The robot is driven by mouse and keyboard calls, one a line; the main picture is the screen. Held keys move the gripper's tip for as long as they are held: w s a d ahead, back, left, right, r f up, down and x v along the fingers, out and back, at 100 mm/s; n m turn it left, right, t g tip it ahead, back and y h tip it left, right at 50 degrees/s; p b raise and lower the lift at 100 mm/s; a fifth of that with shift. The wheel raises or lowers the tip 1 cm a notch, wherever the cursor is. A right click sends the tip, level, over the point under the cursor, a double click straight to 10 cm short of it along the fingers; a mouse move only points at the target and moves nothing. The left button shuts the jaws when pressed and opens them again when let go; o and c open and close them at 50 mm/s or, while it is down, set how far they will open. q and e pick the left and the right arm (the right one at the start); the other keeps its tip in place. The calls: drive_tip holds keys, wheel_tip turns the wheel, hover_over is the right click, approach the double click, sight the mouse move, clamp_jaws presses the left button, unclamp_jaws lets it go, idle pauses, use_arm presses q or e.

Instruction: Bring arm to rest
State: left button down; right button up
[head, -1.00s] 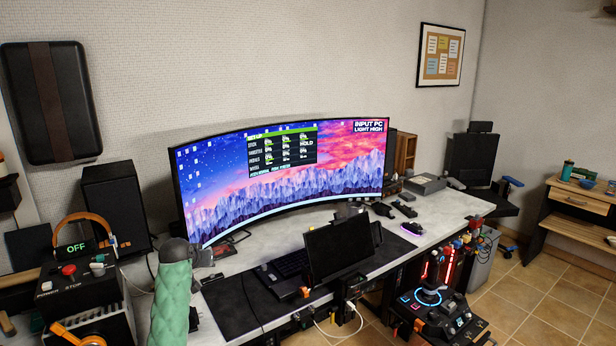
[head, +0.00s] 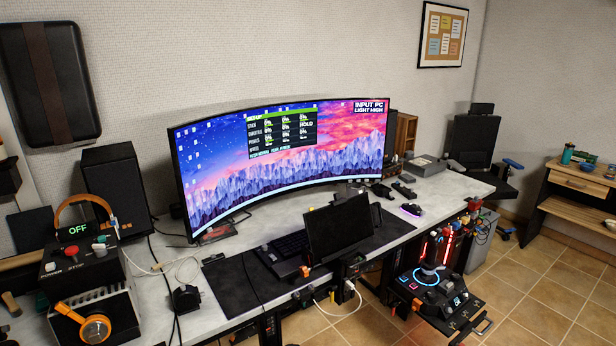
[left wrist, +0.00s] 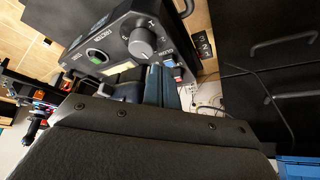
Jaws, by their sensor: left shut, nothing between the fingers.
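My left gripper (left wrist: 160,78) shows only in the left wrist view, where its dark, screwed housing fills the lower part. Its narrow fingers are shut and empty, partly hidden by the housing. A black control box (left wrist: 135,45) with a grey dial and a green button lies beyond the fingers; I cannot tell whether they touch it. Neither arm shows in the head view, and my right gripper is in no view.
A curved monitor (head: 285,150) stands on the light desk (head: 240,238). A power box (head: 85,265) reading OFF is at left, with an orange headset. A joystick panel (head: 440,290) juts out at right. The tiled floor (head: 540,285) there is open.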

use_arm(q)
drive_tip(key=s+f+g, duration=0.1)
drive_tip(key=s+f, duration=0.3)
drive_tip(key=s, duration=0.4)
drive_tip(key=s+d+f+g, duration=0.1)
drive_tip(key=s+f, duration=0.4)
drive_tip(key=s, duration=0.4)
drive_tip(key=s+d+f+g, duration=0.1)
drive_tip(key=s+f, duration=0.3)
drive_tip(key=s, duration=0.5)
drive_tip(key=shift+s+f+g, duration=0.15)
drive_tip(key=shift+f+g, duration=0.15)
drive_tip(key=shift+g, duration=0.2)
